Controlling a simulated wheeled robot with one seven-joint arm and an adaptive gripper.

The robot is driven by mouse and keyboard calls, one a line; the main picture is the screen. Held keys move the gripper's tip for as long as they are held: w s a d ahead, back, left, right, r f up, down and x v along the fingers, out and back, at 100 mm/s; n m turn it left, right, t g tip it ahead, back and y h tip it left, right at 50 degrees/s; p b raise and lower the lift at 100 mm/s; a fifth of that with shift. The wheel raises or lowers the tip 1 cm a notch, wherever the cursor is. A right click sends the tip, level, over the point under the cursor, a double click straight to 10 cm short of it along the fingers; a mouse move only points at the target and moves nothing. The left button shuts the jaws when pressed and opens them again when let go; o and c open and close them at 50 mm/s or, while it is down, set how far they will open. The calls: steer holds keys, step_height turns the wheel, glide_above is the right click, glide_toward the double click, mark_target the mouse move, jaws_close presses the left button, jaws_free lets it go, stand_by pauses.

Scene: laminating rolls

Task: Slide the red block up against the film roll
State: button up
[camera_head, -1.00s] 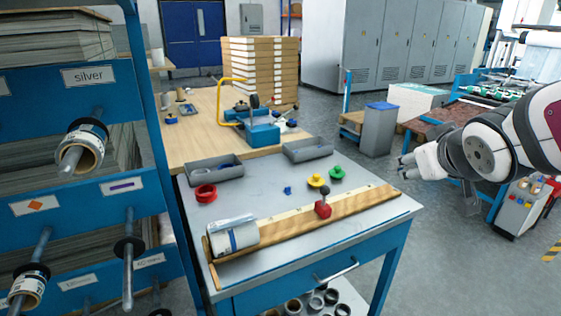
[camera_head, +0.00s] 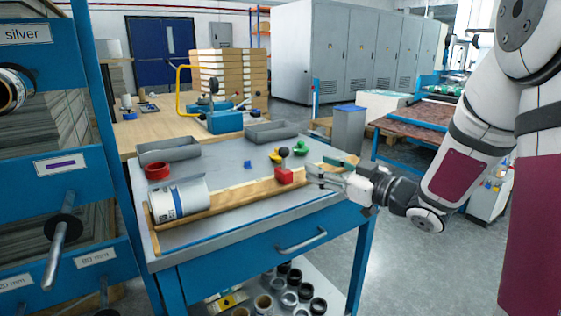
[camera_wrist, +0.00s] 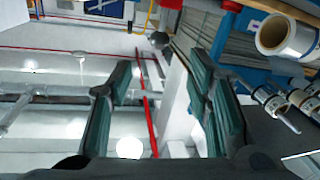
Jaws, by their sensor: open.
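The red block (camera_head: 284,176), with a dark ball knob on top, sits on the wooden strip (camera_head: 240,194) along the table's front. The white film roll (camera_head: 181,199) lies at the strip's left end, and a clear stretch of strip separates it from the block. My gripper (camera_head: 318,170) is just right of the block, low over the strip's right end. I cannot tell whether it touches the block. In the wrist view my gripper (camera_wrist: 160,95) shows two dark green fingers spread apart with nothing between them.
Behind the strip are a red ring (camera_head: 157,170), a small blue piece (camera_head: 247,164), and yellow and green knobs (camera_head: 301,147). Grey trays (camera_head: 168,150) stand at the table's back edge. A blue rack (camera_head: 97,110) with rolls on spindles stands at the left.

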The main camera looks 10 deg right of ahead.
mark_target(288, 154)
steer(key=b+x, duration=0.3)
steer(key=x, duration=1)
steer(key=shift+w+a, duration=0.1)
steer(key=shift+a, duration=0.05)
jaws_close()
